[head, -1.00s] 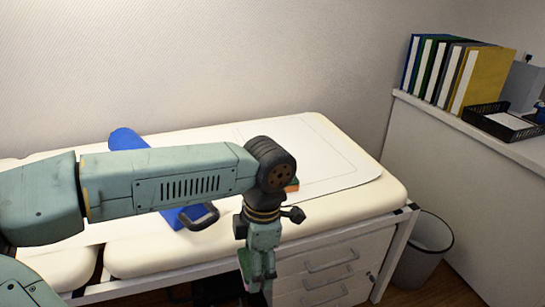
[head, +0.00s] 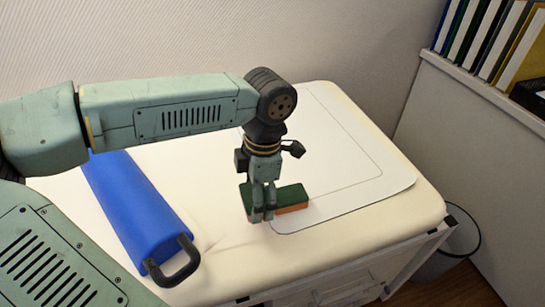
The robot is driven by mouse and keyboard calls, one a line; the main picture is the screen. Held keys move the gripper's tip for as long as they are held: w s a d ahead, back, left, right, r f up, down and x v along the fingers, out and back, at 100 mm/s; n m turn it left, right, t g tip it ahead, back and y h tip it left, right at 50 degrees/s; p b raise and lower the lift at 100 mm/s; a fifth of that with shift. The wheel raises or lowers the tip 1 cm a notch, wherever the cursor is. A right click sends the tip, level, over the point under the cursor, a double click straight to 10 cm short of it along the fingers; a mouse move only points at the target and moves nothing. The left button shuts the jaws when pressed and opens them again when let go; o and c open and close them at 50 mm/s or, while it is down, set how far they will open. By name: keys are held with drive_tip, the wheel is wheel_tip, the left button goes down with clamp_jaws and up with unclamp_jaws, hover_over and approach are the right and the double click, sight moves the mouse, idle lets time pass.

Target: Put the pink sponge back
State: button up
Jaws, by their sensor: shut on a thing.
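My gripper (head: 263,214) points down over the near left edge of a white sheet (head: 335,150) on the padded table. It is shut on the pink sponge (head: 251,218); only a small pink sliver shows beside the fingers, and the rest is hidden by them. I cannot tell whether the pink sponge touches the table. Just behind and to the right of the fingers is an orange sponge with a dark green top (head: 291,198), lying at the sheet's edge and partly covered by my gripper.
A blue bolster with a dark handle (head: 140,210) lies to the left on the cream padded table (head: 225,260). The white sheet is bare to the right, with a thin outline on it. Binders (head: 490,40) stand on a cabinet at right; a bin (head: 455,255) is below.

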drive_tip(key=w+d+p, duration=0.1)
drive_tip(key=w, duration=0.3)
drive_tip(key=w+d+p, duration=0.1)
drive_tip(key=w, duration=0.4)
drive_tip(key=w+d+f+p, duration=0.1)
drive_tip(key=w+p, duration=0.1)
drive_tip(key=w, duration=0.3)
drive_tip(key=shift+w+d+f, duration=0.1)
drive_tip(key=shift+w+d, duration=0.1)
drive_tip(key=shift+d, duration=0.05)
drive_tip(key=shift+w+f, duration=0.1)
drive_tip(key=shift+w, duration=0.05)
wheel_tip(320, 180, down, 3)
drive_tip(key=shift+r+p, duration=0.1)
drive_tip(key=shift+p, duration=0.55)
drive_tip(key=shift+f, duration=0.35)
drive_tip(key=shift+f, duration=0.1)
drive_tip(key=shift+f+b, duration=0.15)
drive_tip(key=shift+b, duration=0.15)
drive_tip(key=o, duration=1.1)
